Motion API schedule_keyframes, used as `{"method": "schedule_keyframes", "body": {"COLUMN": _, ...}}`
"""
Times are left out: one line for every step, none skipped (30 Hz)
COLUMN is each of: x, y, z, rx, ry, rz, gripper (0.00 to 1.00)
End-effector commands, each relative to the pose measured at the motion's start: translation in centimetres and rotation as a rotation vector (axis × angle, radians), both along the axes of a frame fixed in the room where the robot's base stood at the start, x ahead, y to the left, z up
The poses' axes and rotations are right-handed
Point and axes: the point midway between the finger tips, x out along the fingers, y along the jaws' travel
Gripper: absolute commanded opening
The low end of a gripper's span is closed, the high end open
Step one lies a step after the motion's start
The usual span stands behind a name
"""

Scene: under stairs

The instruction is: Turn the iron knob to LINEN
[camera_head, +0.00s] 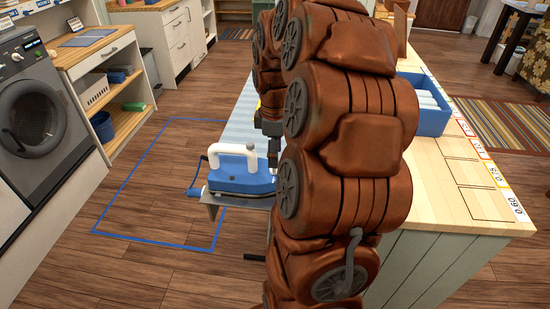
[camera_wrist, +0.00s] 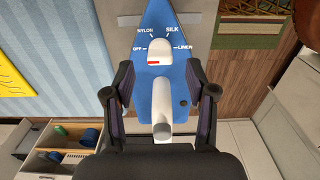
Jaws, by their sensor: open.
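The blue iron (camera_head: 240,178) with a white handle rests on a grey plate at the end of the striped ironing surface in the head view. In the wrist view, the white knob (camera_wrist: 160,48) sits on the blue iron body, ringed by OFF, NYLON, SILK and LINEN. Its red mark lies on its lower edge, left of centre, nearest OFF. LINEN (camera_wrist: 184,48) is right of the knob. My gripper (camera_wrist: 159,77) is open, its two fingers apart on either side of the iron, just below the knob. The white handle (camera_wrist: 163,115) runs between them. My arm hides part of the iron in the head view.
A wooden counter (camera_head: 459,190) with a blue bin (camera_head: 425,120) lies right of my arm. A washing machine (camera_head: 38,115) and shelves stand at left. A yellow item (camera_wrist: 10,80) lies on the striped cover.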

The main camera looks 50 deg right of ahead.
Motion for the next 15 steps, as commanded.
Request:
{"method": "schedule_keyframes", "body": {"x": -0.1, "y": 0.0, "z": -0.5, "rx": 0.000, "ry": 0.001, "rz": -0.001, "gripper": 0.56}}
{"method": "schedule_keyframes", "body": {"x": -0.1, "y": 0.0, "z": -0.8, "rx": 0.000, "ry": 0.001, "rz": -0.001, "gripper": 0.56}}
{"method": "schedule_keyframes", "body": {"x": -0.1, "y": 0.0, "z": -1.3, "rx": 0.001, "ry": 0.003, "rz": -0.001, "gripper": 0.56}}
{"method": "schedule_keyframes", "body": {"x": -0.1, "y": 0.0, "z": -1.6, "rx": 0.002, "ry": 0.004, "rz": -0.001, "gripper": 0.56}}
{"method": "schedule_keyframes", "body": {"x": -0.1, "y": 0.0, "z": -1.9, "rx": 0.002, "ry": 0.004, "rz": -0.001, "gripper": 0.56}}
{"method": "schedule_keyframes", "body": {"x": -0.1, "y": 0.0, "z": -2.2, "rx": 0.002, "ry": 0.003, "rz": -0.001, "gripper": 0.56}}
{"method": "schedule_keyframes", "body": {"x": -0.1, "y": 0.0, "z": -2.4, "rx": 0.001, "ry": 0.002, "rz": -0.001, "gripper": 0.56}}
{"method": "schedule_keyframes", "body": {"x": -0.1, "y": 0.0, "z": -2.6, "rx": 0.001, "ry": 0.001, "rz": -0.001, "gripper": 0.56}}
{"method": "schedule_keyframes", "body": {"x": 0.0, "y": 0.0, "z": -2.8, "rx": 0.001, "ry": 0.001, "rz": -0.001, "gripper": 0.56}}
{"method": "schedule_keyframes", "body": {"x": 0.0, "y": 0.0, "z": -2.9, "rx": 0.000, "ry": 0.000, "rz": -0.001, "gripper": 0.56}}
{"method": "schedule_keyframes", "body": {"x": 0.0, "y": 0.0, "z": -2.9, "rx": 0.000, "ry": 0.000, "rz": -0.001, "gripper": 0.56}}
{"method": "schedule_keyframes", "body": {"x": 0.0, "y": 0.0, "z": -3.0, "rx": 0.001, "ry": -0.001, "rz": -0.001, "gripper": 0.56}}
{"method": "schedule_keyframes", "body": {"x": 0.0, "y": 0.0, "z": -3.0, "rx": 0.001, "ry": -0.001, "rz": -0.001, "gripper": 0.56}}
{"method": "schedule_keyframes", "body": {"x": 0.0, "y": 0.0, "z": -3.1, "rx": 0.001, "ry": -0.001, "rz": -0.001, "gripper": 0.56}}
{"method": "schedule_keyframes", "body": {"x": 0.0, "y": 0.0, "z": -3.1, "rx": 0.000, "ry": -0.001, "rz": -0.001, "gripper": 0.56}}
